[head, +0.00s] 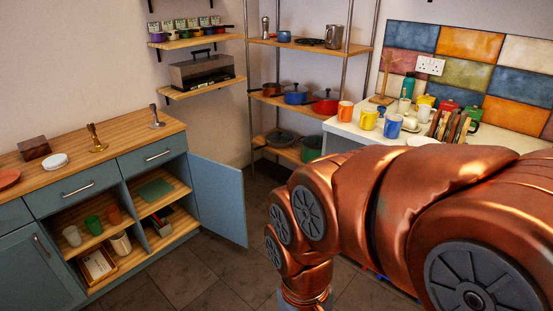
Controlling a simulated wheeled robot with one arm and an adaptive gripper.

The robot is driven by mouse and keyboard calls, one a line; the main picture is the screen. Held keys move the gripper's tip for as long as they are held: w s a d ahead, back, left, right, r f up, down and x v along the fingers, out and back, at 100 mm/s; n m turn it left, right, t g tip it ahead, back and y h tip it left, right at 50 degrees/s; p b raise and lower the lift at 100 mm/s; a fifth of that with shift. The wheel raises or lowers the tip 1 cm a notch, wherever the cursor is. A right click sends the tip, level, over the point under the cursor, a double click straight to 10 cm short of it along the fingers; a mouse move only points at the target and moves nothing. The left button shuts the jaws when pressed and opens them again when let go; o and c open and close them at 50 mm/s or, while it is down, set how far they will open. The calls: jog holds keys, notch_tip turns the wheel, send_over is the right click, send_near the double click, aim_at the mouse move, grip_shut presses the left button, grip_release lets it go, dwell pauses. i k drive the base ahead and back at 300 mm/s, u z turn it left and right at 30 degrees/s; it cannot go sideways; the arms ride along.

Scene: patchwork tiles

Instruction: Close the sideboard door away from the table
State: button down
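A blue sideboard (97,172) with a wooden top stands at the left. Its right-hand door (218,197) is swung wide open, sticking out to the right from the sideboard's right end. The open bays show two wooden shelves with cups, a green item and boxes. My gripper is not visible; the arm's lower end runs off the bottom edge.
Brass candlesticks (96,138), a wooden box (34,148) and a white dish (55,160) stand on the sideboard. Metal shelving (309,95) with pots stands at the back. A white counter (350,130) with mugs is behind my arm. Tiled floor (205,275) is clear before the door.

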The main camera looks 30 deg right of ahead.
aim_at(219, 188)
jog(key=z, duration=0.4)
jog(key=i, duration=1.65)
jog(key=u, duration=0.9)
jog(key=i, duration=0.3)
jog(key=u, duration=0.2)
